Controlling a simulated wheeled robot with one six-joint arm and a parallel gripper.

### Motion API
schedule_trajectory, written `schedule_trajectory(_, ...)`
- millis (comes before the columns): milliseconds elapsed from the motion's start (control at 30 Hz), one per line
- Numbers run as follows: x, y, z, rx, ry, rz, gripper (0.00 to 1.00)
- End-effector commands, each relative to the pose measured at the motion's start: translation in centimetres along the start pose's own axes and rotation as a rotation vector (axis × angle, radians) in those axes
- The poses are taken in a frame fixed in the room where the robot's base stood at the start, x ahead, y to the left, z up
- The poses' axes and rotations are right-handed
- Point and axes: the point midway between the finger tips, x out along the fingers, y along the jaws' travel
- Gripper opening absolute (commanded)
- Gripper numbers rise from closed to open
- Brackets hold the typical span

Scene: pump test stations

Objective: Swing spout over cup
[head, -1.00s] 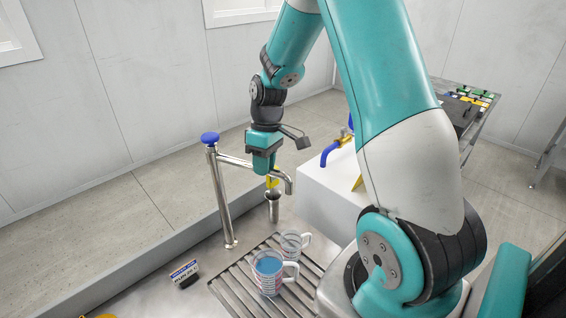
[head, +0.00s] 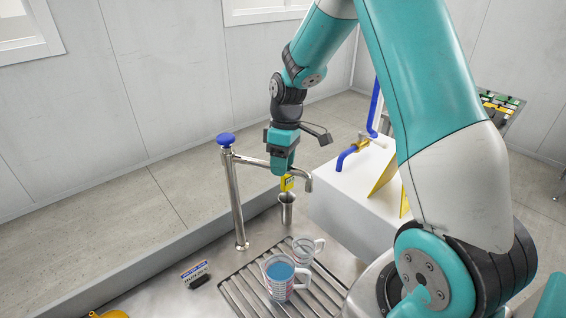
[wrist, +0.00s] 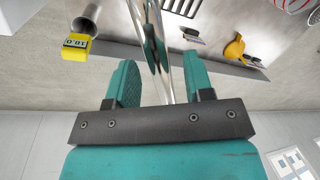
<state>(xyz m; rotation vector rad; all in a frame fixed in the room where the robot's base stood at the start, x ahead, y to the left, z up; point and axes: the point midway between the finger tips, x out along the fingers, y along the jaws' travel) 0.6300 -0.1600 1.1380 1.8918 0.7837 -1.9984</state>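The spout (head: 250,160) is a steel tube that runs right from an upright post (head: 238,205) with a blue knob and bends down at its outlet. My gripper (head: 282,172) points down at the spout near its outlet end. In the wrist view the tube (wrist: 150,45) passes between my two fingers (wrist: 160,82), which stand apart with gaps beside it. A measuring cup with blue liquid (head: 278,278) stands on the slatted drain grid, and a clear cup (head: 303,250) stands behind it.
A white block (head: 340,190) with blue pipes stands right. A yellow funnel-like item (wrist: 235,48) lies at the edge.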

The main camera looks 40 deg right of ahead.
Motion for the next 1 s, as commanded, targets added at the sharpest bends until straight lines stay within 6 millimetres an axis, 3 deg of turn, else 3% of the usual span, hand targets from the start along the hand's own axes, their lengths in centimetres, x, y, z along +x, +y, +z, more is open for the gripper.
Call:
schedule_trajectory(233, 0.0, 0.0, 0.1, 0.003, -0.002, -0.001, 0.47)
schedule_trajectory(367, -1.1, 0.1, 0.1, 0.003, 0.001, 0.001, 0.47)
schedule_trajectory(1000, -15.6, 0.1, 0.1, 0.002, 0.001, 0.001, 0.47)
